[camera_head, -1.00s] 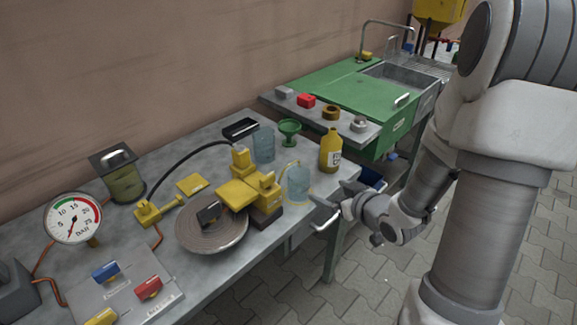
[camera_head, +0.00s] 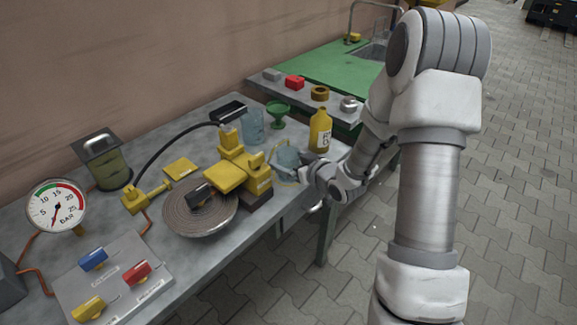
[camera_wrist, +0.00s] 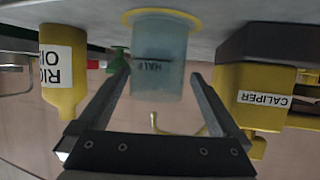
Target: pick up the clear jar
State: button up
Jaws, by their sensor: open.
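A clear bluish jar (camera_head: 286,158) stands on the near edge of the workbench, with a yellow ring around its base. In the wrist view, which is upside down, the jar (camera_wrist: 160,52) carries dark lettering and appears between my two fingertips. My gripper (camera_head: 302,165) is open at the jar's right side, with a finger on either side of it in the wrist view (camera_wrist: 160,75). Gaps show beside the jar; I cannot tell how deep it sits between the fingers. A second clear bluish jar (camera_head: 253,127) stands farther back.
A yellow bottle (camera_head: 320,131) stands close behind my gripper. A yellow vise (camera_head: 240,168) is just left of the jar; a yellow block labelled CALIPER (camera_wrist: 250,96) shows beside it. A green funnel (camera_head: 278,114) stands behind. Open paved floor (camera_head: 500,230) lies at right.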

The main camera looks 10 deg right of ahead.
jog(key=b+x, duration=0.1)
jog(key=x, duration=0.4)
jog(key=shift+d, duration=0.15)
jog(key=c, duration=1.2)
jog(key=shift+r, duration=0.1)
